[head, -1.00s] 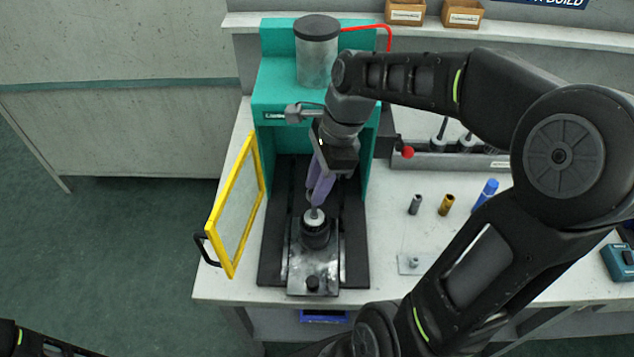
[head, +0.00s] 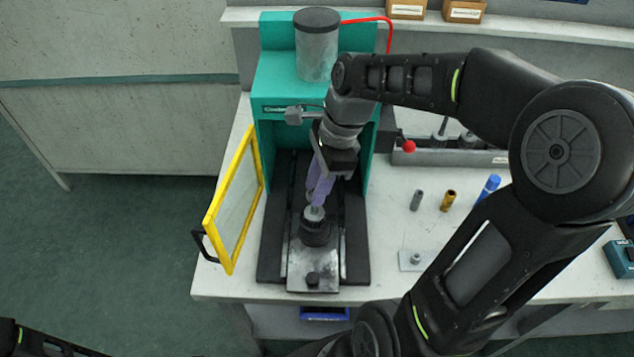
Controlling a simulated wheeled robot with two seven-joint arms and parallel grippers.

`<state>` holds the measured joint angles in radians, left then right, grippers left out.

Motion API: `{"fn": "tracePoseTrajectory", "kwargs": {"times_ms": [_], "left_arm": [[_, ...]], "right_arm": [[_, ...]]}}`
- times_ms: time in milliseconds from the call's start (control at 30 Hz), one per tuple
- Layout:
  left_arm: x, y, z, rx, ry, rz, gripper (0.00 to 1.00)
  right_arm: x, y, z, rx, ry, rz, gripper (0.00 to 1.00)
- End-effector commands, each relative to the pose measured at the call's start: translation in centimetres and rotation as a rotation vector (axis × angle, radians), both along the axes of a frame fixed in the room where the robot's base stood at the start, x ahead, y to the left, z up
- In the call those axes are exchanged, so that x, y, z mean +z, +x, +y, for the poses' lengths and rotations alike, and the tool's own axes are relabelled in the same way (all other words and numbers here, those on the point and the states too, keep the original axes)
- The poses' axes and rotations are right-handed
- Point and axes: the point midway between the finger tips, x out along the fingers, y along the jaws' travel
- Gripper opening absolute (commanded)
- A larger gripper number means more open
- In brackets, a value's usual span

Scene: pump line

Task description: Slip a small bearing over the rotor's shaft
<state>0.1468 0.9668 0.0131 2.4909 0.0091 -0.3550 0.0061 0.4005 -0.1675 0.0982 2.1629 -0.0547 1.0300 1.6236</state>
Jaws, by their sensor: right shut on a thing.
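My right gripper (head: 317,197) points down inside the teal press (head: 285,85), its purple fingers shut on a small bearing that the fingers mostly hide. The fingertips are right at the top of the rotor (head: 315,232), a dark upright cylinder with a pale grey top. The rotor stands on the metal slide plate (head: 301,268) of the press. I cannot tell whether the bearing is around the shaft or just above it. My left gripper is out of the picture.
The yellow-framed guard door (head: 217,243) stands open at the left. A grey sleeve (head: 416,200), a brass sleeve (head: 447,201) and a blue cylinder (head: 488,187) stand to the right. A rack (head: 430,158) with shafted parts is behind them. My right arm covers much of the right bench.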

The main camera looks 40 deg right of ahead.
Motion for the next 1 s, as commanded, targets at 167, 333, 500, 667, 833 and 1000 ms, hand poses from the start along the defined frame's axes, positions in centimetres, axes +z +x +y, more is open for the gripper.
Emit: {"fn": "tracePoseTrajectory", "kwargs": {"times_ms": [167,333,500,667,833,1000], "left_arm": [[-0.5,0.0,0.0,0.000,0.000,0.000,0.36],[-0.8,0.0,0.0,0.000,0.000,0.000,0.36],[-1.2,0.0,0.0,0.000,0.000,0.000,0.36],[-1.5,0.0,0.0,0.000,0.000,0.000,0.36],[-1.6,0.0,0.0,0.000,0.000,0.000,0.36],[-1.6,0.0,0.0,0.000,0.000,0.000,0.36]], "right_arm": [[-0.7,0.0,0.0,0.000,0.000,0.001,0.04],[-1.2,0.0,0.0,0.000,0.000,0.001,0.04],[-1.7,0.0,0.0,0.000,0.000,0.001,0.04],[-2.2,0.0,0.0,0.000,0.000,0.001,0.04],[-2.5,0.0,0.0,0.000,0.000,0.000,0.04],[-2.4,0.0,0.0,0.000,0.000,0.000,0.34]]}}
